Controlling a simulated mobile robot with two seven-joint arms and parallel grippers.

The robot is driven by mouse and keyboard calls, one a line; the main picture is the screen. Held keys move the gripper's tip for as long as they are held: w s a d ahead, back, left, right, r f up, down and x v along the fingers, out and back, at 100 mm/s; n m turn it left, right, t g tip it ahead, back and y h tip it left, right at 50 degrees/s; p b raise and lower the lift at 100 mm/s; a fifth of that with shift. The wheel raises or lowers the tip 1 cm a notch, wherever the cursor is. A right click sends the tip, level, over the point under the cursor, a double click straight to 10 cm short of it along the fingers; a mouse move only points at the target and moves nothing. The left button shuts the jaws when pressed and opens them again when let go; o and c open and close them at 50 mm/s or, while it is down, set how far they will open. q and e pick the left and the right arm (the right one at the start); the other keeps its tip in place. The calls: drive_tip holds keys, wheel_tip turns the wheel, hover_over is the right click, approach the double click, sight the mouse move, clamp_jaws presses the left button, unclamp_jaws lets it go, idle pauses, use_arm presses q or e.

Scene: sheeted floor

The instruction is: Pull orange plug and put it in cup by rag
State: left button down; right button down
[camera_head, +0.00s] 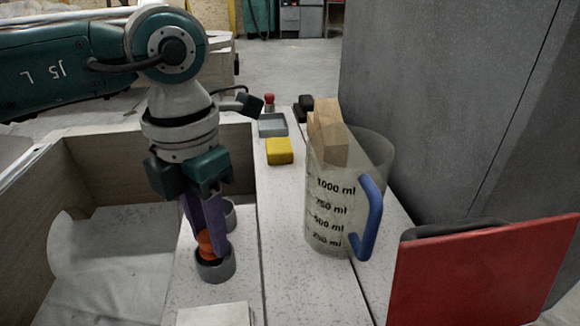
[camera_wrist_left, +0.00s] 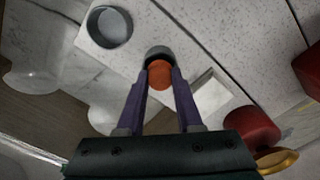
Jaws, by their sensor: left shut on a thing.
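The orange plug (camera_head: 206,246) stands in a short grey round holder (camera_head: 215,268) on the white speckled surface. My left gripper (camera_head: 206,236) points down with its purple fingers shut on the plug. The wrist view also shows the plug (camera_wrist_left: 160,76) between the fingertips, at the grey holder's rim (camera_wrist_left: 158,52). A second grey round holder (camera_head: 230,213) is just behind; in the wrist view it looks empty (camera_wrist_left: 110,27). A clear measuring cup (camera_head: 330,205) with a blue handle stands to the right, wooden blocks in it. I cannot pick out a rag for certain. My right gripper is out of view.
A red panel (camera_head: 485,272) stands at the right front. A low box wall (camera_head: 100,170) is at the left. The surface between holder and cup is clear.

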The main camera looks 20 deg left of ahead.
use_arm(q)
drive_tip(key=shift+f+b, duration=0.45)
drive_tip(key=shift+f, duration=0.1)
drive_tip(key=c, duration=0.5)
unclamp_jaws()
drive_tip(key=shift+r, duration=0.1)
